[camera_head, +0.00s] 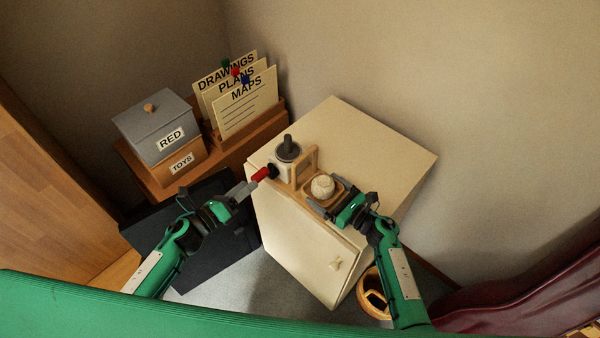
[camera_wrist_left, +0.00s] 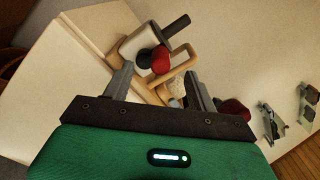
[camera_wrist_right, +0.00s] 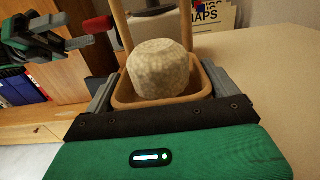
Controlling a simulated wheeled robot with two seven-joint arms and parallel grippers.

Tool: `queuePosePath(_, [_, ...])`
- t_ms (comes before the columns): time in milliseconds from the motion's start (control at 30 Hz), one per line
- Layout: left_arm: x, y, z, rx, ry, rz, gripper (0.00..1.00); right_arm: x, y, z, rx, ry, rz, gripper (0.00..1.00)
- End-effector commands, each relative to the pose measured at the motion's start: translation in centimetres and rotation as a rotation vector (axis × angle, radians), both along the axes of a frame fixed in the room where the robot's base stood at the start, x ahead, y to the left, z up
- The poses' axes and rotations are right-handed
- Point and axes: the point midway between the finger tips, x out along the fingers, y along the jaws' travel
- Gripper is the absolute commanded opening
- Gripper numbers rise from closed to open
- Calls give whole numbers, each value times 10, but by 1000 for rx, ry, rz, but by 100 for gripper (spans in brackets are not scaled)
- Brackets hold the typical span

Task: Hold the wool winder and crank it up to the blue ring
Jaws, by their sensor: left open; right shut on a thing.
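The wool winder stands on top of the cream cabinet, with a pale drum (camera_head: 286,162), a dark upright handle, a wooden frame (camera_head: 305,165) and a wooden tray (camera_wrist_right: 127,97) holding a pale wool ball (camera_head: 322,187). A red crank knob (camera_head: 262,174) sticks out on its left side. My left gripper (camera_head: 250,185) is open at the knob; in the left wrist view the knob (camera_wrist_left: 160,60) shows ahead, between the fingertips. My right gripper (camera_head: 331,207) is shut on the winder's tray, its fingers on either side. I cannot make out the blue ring.
The cream cabinet top (camera_head: 385,150) is clear behind and right of the winder. At left stand a grey RED box (camera_head: 155,125) on a TOYS box and a file rack (camera_head: 250,137). A round bin (camera_head: 373,299) stands on the floor at right.

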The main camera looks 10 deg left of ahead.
Motion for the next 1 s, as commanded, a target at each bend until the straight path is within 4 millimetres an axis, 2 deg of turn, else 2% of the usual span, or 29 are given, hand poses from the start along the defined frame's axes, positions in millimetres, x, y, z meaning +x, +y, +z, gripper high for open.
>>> queuePosePath(200, [27,-19,1,2,-3,-1,58,0,0,0,-2,-1,0,28])
queuePosePath(400, [42,-31,0,1,-1,0,58,0,0,0,-2,-1,0,28])
queuePosePath(833, [48,-35,0,2,-1,-1,58,0,0,0,-2,-1,-1,28])
queuePosePath(867, [48,-35,0,2,-1,-1,56,0,0,0,-2,-1,-1,28])
queuePosePath(1000, [48,-35,0,2,-1,-1,29,0,0,0,-1,-2,-1,28])
